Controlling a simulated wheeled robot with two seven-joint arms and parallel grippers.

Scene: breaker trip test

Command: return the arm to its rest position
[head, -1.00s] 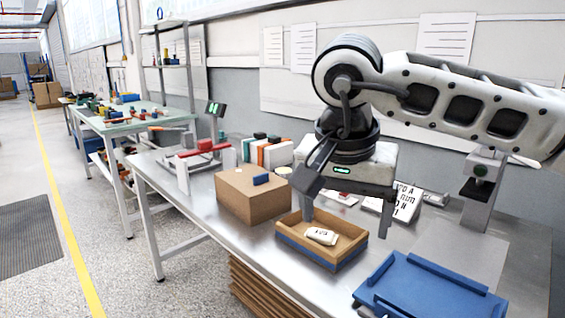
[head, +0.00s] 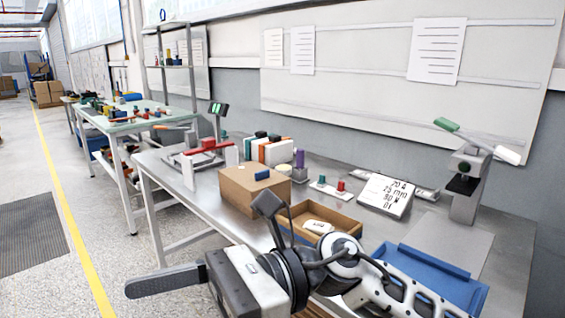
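My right arm comes in from the lower right, in front of the bench. My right gripper (head: 197,245) points left near the bench's front edge. Its two dark fingers are spread apart with nothing between them. Behind it, a brown tray (head: 349,222) holds a small white block (head: 318,227) with dark marking, lying flat. The arm hides the tray's front. My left gripper is not in view.
A cardboard box (head: 238,195) with a blue piece on top stands left of the tray. A blue tray (head: 440,275) lies right, partly behind my arm. A lever press (head: 467,180) and a tilted display (head: 386,195) stand behind.

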